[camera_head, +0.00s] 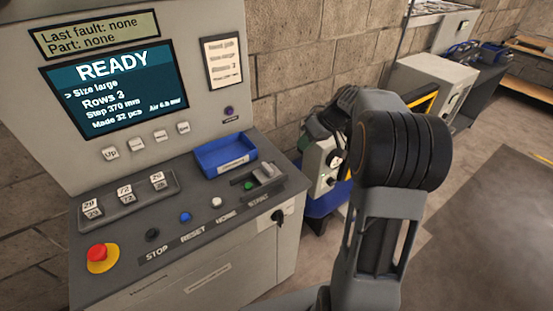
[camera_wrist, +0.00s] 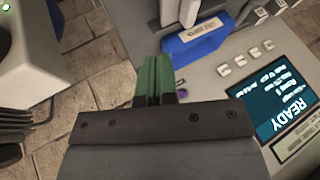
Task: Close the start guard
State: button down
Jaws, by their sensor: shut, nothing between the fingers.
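The start guard (camera_head: 268,171) is a small grey flap on the console, at the right of its button row. It stands raised behind the green start button (camera_head: 250,185), which shows uncovered. In the wrist view a grey block at the top edge, beyond the fingers, looks like the guard but is cut off. My gripper (camera_wrist: 155,75) shows in the wrist view with its green fingers together and nothing between them. It appears above the console's side edge, near the blue tray, apart from the guard. In the head view my arm stands right of the console.
A red emergency stop (camera_head: 97,254), stop, reset and white buttons line the console front. The screen (camera_head: 114,88) reads READY. Open floor lies at right.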

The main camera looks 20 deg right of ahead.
jog(key=p, duration=0.2)
send_near(276, 170)
jog(key=w+f, duration=0.1)
jog(key=f, duration=0.1)
jog(key=w+a+f, duration=0.1)
jog(key=w+f, duration=0.1)
jog(key=shift+a+f, duration=0.2)
jog(key=shift+f, duration=0.05)
jog(key=a, duration=0.1)
jog(key=a+p, duration=0.1)
jog(key=shift+s+a, duration=0.35)
jog(key=shift+a, duration=0.05)
jog(key=shift+s+a+f+p, duration=0.2)
jog(key=shift+a+p, duration=0.2)
jog(key=shift+a, duration=0.15)
jog(key=shift+f, duration=0.1)
